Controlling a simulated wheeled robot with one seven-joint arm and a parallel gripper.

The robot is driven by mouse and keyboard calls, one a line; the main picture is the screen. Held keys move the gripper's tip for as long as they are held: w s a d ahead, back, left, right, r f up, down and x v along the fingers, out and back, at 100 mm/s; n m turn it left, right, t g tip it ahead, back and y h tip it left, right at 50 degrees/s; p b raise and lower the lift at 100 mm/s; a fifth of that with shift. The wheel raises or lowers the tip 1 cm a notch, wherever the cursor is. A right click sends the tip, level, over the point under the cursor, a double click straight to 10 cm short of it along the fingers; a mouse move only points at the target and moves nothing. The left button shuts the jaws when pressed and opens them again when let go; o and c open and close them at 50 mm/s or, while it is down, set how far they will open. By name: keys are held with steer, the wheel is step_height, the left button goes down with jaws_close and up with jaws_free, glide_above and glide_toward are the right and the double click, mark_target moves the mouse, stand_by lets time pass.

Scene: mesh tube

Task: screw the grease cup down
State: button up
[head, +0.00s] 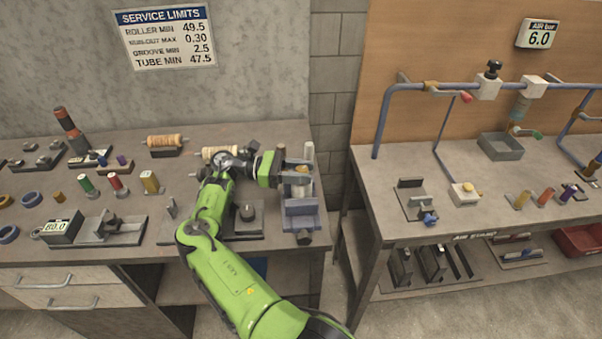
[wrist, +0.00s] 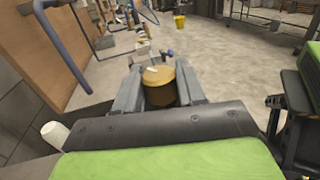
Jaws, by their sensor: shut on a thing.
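The grease cup, a round brass-coloured cap, shows in the wrist view (wrist: 160,76) between the two grey fingers of my gripper (wrist: 160,88). The fingers sit on either side of it, and it has a small pale mark on top. In the head view my gripper (head: 299,178) reaches in from the left over a grey-blue vise (head: 301,208) at the bench's right end. A bit of brass colour shows there between fingers and vise. My gripper is shut on the cup. The cup's lower part and thread are hidden.
A pale upright cylinder (head: 309,153) stands just behind the gripper. A black-knobbed plate (head: 247,216) lies left of the vise. Rollers, coloured pins and a gauge block (head: 62,228) fill the left bench (head: 150,255). A gap separates it from the right bench (head: 400,232).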

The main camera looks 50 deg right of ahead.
steer(key=shift+f+m+g+y+b, duration=0.1)
steer(key=shift+m+g+y+b, duration=0.6)
steer(key=shift+m+y, duration=0.8)
steer(key=shift+y, duration=0.6)
steer(key=o, duration=0.9)
steer(key=shift+o, duration=0.2)
